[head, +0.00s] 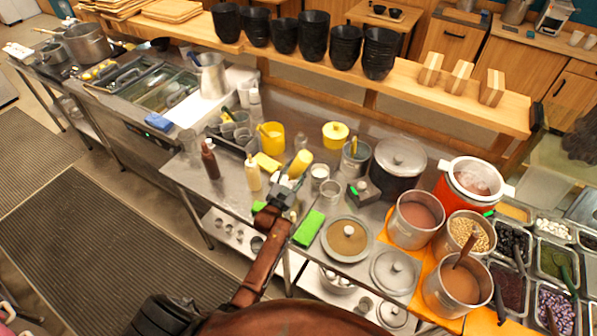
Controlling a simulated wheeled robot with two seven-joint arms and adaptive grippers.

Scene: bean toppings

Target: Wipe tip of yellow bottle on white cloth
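One arm of mine, which I take to be the left, reaches up from the lower left over the steel counter (222,185). Its dark gripper (290,184) appears shut on a yellow bottle (300,162), which is tilted above the counter. The fingers are small and partly hidden, and the bottle's tip is not clear. A flat white piece (186,112), which looks like the white cloth, lies on the counter at the left, well away from the gripper. My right gripper is not in view.
A cream squeeze bottle (253,174) and a brown bottle (210,160) stand left of the gripper. A metal pitcher (212,76) stands beside the white piece. The counter's front left is bare.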

